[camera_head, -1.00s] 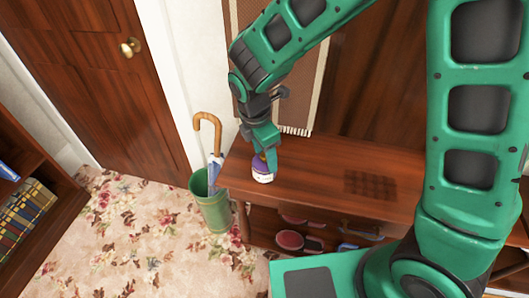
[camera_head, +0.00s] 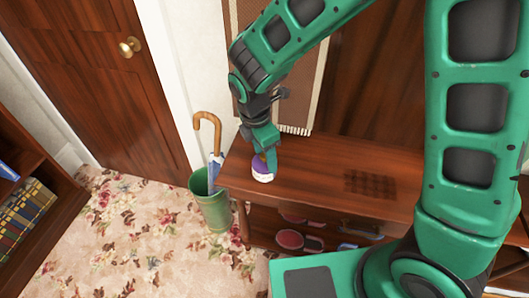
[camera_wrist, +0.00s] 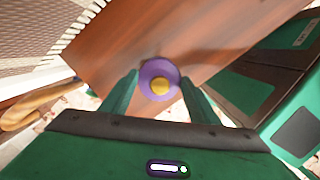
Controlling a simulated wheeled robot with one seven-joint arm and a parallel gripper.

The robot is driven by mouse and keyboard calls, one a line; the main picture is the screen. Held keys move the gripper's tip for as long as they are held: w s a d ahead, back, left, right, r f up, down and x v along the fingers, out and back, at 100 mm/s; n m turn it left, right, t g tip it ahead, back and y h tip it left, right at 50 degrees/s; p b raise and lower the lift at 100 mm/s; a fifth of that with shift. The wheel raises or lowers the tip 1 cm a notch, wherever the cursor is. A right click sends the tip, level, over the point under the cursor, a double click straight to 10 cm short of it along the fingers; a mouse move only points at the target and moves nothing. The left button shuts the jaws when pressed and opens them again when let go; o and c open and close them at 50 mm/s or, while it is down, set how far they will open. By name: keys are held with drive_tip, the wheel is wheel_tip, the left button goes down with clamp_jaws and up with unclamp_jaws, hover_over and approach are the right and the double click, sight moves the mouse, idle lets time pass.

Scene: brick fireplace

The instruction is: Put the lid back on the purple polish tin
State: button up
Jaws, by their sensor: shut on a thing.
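The tin has a pale label band and stands near the bench's left end. The lid hides the tin from the wrist camera. I cannot tell whether the lid is fully seated or a little above the rim.
The wooden bench (camera_head: 315,182) is clear around the tin, with a dark grid patch (camera_head: 370,184) to the right. Brushes and shoe things (camera_head: 290,239) lie on the shelf below. A green umbrella stand (camera_head: 211,208) with a cane stands left of the bench. A striped hanging is behind.

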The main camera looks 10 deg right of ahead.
drive_tip(key=o, duration=1.6)
drive_tip(key=shift+r, duration=0.1)
drive_tip(key=shift+r, duration=3.4)
clamp_jaws()
drive_tip(key=shift+f, duration=2)
